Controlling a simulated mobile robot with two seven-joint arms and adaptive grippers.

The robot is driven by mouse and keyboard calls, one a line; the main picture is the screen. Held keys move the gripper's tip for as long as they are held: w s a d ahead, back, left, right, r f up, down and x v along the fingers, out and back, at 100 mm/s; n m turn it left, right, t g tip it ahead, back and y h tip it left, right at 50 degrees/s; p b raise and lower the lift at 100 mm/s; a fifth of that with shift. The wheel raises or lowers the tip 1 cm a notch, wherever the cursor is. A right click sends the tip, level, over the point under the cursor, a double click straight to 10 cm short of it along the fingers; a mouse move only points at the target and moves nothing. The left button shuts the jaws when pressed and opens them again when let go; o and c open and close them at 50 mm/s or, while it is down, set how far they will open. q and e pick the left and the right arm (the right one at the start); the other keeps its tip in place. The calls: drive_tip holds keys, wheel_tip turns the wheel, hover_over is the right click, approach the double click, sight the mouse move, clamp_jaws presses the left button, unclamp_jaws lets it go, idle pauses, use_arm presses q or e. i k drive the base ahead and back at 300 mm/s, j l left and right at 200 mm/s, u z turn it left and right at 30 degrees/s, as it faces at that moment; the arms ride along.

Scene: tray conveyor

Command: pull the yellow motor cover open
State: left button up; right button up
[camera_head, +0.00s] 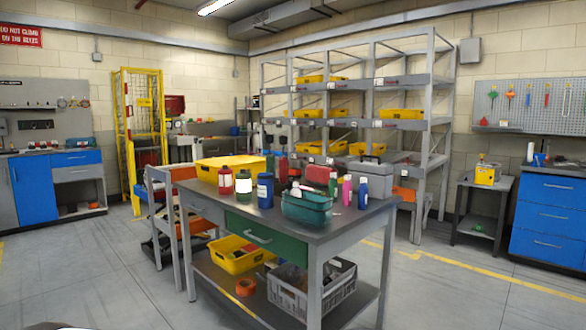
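No part that I can clearly tell as a motor cover shows. A large yellow box-like thing (231,169) is at the back left of the workbench, partly hidden behind bottles; I cannot tell whether it is the cover. Farther back at the left stands a tall yellow guard frame (141,131) with mesh. Neither of my grippers is in view.
A grey workbench (335,223) with a green drawer stands in the middle, holding bottles, a teal basket (307,207) and a grey toolbox (355,179). Shelving (437,130) stands behind it. A blue cabinet (548,216) is at the right. Floor is clear at left and front right.

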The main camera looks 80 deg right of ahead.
sight(482, 175)
drive_tip(key=z, duration=3.8)
drive_tip(key=i, duration=5.1)
drive_tip(key=j+u, duration=0.05)
drive_tip(key=j, duration=0.05)
